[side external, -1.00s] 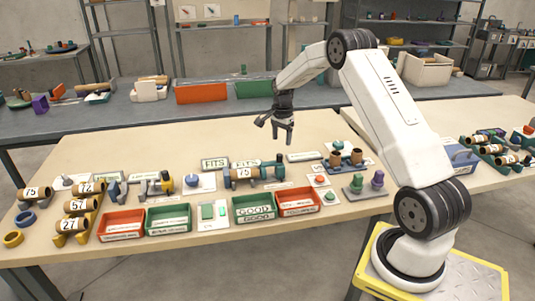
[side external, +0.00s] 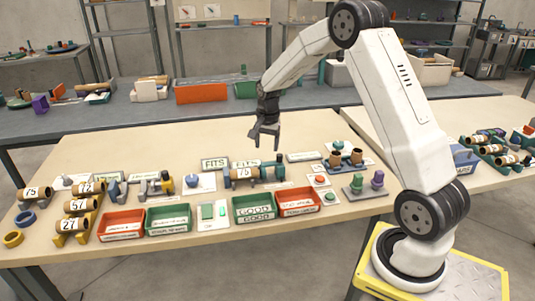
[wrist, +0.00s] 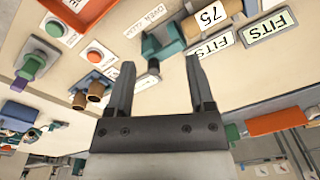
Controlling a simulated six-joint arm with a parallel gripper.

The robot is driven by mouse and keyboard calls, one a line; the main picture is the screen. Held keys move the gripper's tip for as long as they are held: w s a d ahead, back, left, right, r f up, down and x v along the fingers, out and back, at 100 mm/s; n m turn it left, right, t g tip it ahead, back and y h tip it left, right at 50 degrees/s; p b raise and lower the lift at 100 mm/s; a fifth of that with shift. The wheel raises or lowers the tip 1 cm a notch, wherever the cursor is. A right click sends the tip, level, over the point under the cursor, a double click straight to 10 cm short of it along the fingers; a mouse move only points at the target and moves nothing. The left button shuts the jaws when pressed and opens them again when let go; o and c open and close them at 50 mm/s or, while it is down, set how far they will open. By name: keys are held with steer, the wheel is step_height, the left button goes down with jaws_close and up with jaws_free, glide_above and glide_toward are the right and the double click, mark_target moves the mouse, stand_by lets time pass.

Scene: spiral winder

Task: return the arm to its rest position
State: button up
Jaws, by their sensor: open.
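My gripper (side external: 264,137) is open and empty, raised above the light wooden table (side external: 130,157). In the wrist view its two dark fingers (wrist: 160,80) are spread apart with nothing between them. Below it in the side view, a brown tube marked 75 (side external: 243,173) lies on a blue-green winder fixture (side external: 272,172). The tube also shows at the top of the wrist view (wrist: 210,17).
Red and green bins, including a GOOD bin (side external: 254,208), line the front edge. Tubes marked 75, 72, 57 and 27 (side external: 72,225) sit at the left. Brown cups (side external: 354,156) stand at the right. A grey bench (side external: 130,118) runs behind. The air around my gripper is clear.

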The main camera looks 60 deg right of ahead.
steer(key=s+a+n+t, duration=0.1)
steer(key=s+a+n, duration=0.6)
steer(key=a, duration=0.3)
steer(key=s+a+r+n, duration=0.1)
steer(key=s+a+n, duration=0.6)
steer(key=s+a, duration=0.3)
steer(key=shift+a+n+t, duration=0.3)
steer(key=shift+a+t, duration=0.1)
steer(key=shift+a, duration=0.25)
